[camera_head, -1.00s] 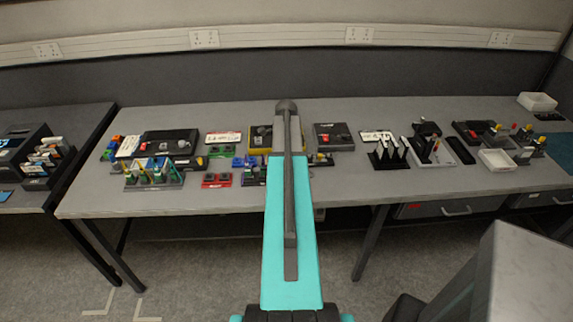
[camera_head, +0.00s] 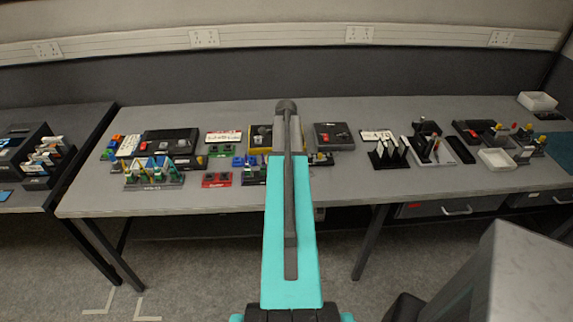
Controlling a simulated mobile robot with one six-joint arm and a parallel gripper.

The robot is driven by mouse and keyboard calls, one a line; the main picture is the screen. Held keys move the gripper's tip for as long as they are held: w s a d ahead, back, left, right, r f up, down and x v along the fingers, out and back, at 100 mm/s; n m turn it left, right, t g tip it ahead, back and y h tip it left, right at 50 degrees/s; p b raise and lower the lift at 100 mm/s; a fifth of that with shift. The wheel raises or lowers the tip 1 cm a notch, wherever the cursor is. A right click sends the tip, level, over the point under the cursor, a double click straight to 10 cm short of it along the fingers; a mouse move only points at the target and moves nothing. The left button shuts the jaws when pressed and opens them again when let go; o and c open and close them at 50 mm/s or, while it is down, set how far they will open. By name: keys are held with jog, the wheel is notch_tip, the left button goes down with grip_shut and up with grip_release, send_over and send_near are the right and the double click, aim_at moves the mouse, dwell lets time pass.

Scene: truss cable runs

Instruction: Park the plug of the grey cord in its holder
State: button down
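I cannot make out the grey cord, its plug or its holder at this size. My teal and grey arm reaches forward over the middle of the bench and covers part of it. My gripper is not visible; only a dark rounded end of the arm shows above the bench. Several small fixtures stand on the bench, among them a black stand with white upright pieces (camera_head: 390,155) and a rack with coloured pieces (camera_head: 154,176).
The grey bench (camera_head: 230,203) has a bare strip along its front edge. A black box (camera_head: 171,142), a yellow-edged box (camera_head: 260,137), another dark box (camera_head: 333,136) and white trays (camera_head: 497,160) stand on it. A second table (camera_head: 85,115) is at left.

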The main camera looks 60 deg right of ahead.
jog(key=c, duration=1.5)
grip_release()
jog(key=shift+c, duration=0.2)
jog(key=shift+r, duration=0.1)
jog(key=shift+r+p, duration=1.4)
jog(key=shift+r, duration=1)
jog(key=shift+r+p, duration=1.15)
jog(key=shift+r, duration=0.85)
